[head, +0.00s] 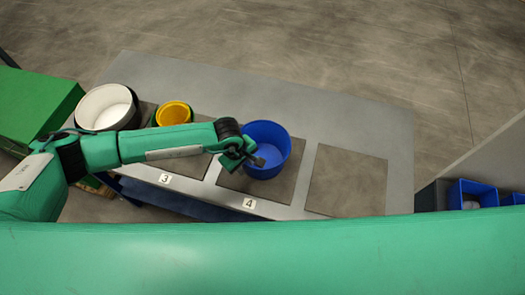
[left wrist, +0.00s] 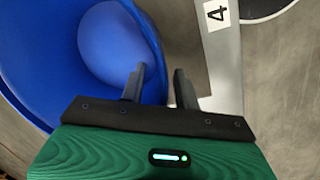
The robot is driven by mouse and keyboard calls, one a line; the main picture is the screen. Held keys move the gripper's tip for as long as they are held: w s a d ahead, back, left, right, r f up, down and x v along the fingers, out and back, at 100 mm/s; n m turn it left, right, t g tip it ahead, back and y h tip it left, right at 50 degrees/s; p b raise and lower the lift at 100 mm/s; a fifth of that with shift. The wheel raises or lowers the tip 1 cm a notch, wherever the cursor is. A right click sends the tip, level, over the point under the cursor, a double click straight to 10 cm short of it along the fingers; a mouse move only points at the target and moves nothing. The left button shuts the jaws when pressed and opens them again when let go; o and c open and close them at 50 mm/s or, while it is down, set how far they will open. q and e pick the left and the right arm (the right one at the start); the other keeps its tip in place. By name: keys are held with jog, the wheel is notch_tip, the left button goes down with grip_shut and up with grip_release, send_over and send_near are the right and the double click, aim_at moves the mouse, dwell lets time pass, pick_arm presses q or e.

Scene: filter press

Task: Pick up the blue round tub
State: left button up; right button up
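The blue round tub (head: 268,135) stands upright on the dark square mat (head: 234,184) by label 4 on the grey table. My left gripper (head: 254,161) is over the tub's near left rim in the head view. In the left wrist view the blue tub (left wrist: 110,42) fills the upper left. The two fingers of my left gripper (left wrist: 158,70) are apart, with the tub's rim running between them in the picture. I cannot tell whether either finger touches the wall. The tub looks empty. My right gripper is not in view.
A white round tub (head: 105,107) and a yellow tub (head: 174,113) stand to the left, partly behind my left arm. The mat (head: 347,180) on the right is bare. Blue bins (head: 472,192) are at far right, a green box (head: 36,105) at far left.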

pick_arm(q)
jog(key=shift+f, duration=0.3)
jog(key=shift+c, duration=0.4)
grip_shut()
jog(key=shift+r, duration=0.15)
